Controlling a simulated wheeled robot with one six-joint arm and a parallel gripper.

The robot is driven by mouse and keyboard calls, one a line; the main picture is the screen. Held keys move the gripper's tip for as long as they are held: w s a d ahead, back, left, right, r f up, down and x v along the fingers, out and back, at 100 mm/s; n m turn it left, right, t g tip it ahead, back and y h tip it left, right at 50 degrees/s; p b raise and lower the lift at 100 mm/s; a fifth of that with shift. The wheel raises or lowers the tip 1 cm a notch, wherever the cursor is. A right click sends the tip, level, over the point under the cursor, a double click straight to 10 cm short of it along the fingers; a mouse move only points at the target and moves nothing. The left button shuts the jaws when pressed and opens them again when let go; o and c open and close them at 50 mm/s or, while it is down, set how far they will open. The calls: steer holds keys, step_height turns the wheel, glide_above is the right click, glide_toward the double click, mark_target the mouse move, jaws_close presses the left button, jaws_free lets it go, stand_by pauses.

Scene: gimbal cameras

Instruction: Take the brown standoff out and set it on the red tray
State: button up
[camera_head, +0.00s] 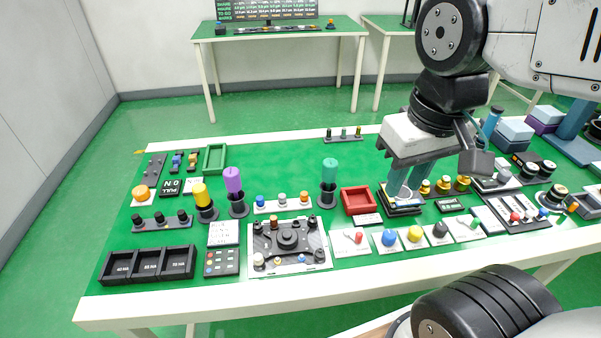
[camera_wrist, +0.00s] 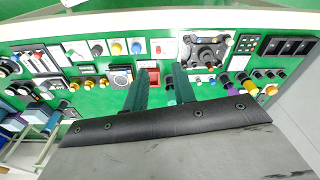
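A small brown standoff (camera_head: 273,222) appears to stand at the back left of the grey gimbal plate (camera_head: 318,263); it is too small to tell how it is seated. The red tray (camera_head: 358,201) is an empty open box right of the plate. It also shows in the wrist view (camera_wrist: 153,77), between my fingers in the picture. My gripper (camera_head: 403,190) has teal fingers pointing down, right of the red tray, over or near a black square base (camera_head: 403,210). In the wrist view my gripper (camera_wrist: 158,82) has its fingers apart with nothing seen held.
A teal cylinder in a black holder (camera_head: 329,182) stands between plate and tray. Purple (camera_head: 234,190) and yellow (camera_head: 202,200) cylinders stand farther left. Several gold knobs (camera_head: 443,186) stand right of my gripper. Button panels line the front edge.

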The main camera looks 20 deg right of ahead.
steer(key=w+a+f+n, duration=0.1)
steer(key=w+a+f, duration=0.25)
steer(key=w, duration=0.45)
steer(key=n+g, duration=0.1)
steer(key=n, duration=0.2)
glide_above(274, 218)
step_height(274, 218, down, 15)
steer(key=shift+d+r, duration=0.1)
steer(key=shift+r, duration=0.05)
step_height(274, 218, down, 7)
steer(key=shift+f, duration=0.6)
